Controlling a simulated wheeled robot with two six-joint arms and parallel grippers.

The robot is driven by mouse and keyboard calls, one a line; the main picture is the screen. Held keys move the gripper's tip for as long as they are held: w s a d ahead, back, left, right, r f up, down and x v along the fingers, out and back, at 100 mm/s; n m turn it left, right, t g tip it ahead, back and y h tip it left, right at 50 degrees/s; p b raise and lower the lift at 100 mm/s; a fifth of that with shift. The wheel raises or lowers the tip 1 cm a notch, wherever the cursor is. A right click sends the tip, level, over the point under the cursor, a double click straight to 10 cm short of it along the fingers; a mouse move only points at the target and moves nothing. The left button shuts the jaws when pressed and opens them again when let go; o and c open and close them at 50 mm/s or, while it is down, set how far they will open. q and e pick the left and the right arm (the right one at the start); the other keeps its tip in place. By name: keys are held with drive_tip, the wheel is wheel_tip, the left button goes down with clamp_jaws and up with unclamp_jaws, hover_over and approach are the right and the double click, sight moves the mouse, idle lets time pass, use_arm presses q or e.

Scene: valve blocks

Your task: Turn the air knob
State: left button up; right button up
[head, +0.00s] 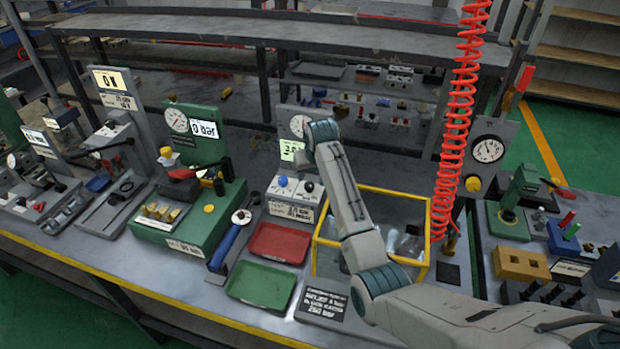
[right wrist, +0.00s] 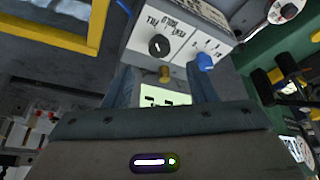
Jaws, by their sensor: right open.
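The air unit (head: 292,197) is a pale block with a blue knob (head: 282,181) and a dark knob (head: 308,187) on its face. A round gauge (head: 299,124) and a lit green display (head: 290,150) stand behind it. The right wrist view shows the block's dark knob (right wrist: 158,46), blue knob (right wrist: 205,61) and a small brass knob (right wrist: 165,74). My right gripper (right wrist: 162,78) is open and empty above the unit; the blue knob shows by the tip of its right-hand finger. Whether they touch is unclear. My left gripper is out of view.
A red tray (head: 279,244) and green tray (head: 260,286) lie in front. A yellow-framed bin (head: 428,235) is beside my right arm, with a red coiled hose (head: 461,120) hanging nearby. A green valve stand (head: 205,215) is to the left.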

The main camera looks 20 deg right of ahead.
sight(309, 185)
drive_tip(key=x, duration=0.3)
drive_tip(key=shift+w+f+p, duration=0.1)
drive_tip(key=shift+f+p, duration=0.1)
drive_tip(key=shift+p, duration=0.15)
drive_tip(key=x, duration=0.2)
drive_tip(key=shift+w+f, duration=0.15)
drive_tip(key=shift+f, duration=0.1)
drive_tip(key=shift+w+f, duration=0.15)
drive_tip(key=shift+f, duration=0.15)
drive_tip(key=shift+f+p, duration=0.2)
drive_tip(key=shift+p, duration=0.1)
drive_tip(key=shift+f, duration=0.1)
drive_tip(key=c, duration=1)
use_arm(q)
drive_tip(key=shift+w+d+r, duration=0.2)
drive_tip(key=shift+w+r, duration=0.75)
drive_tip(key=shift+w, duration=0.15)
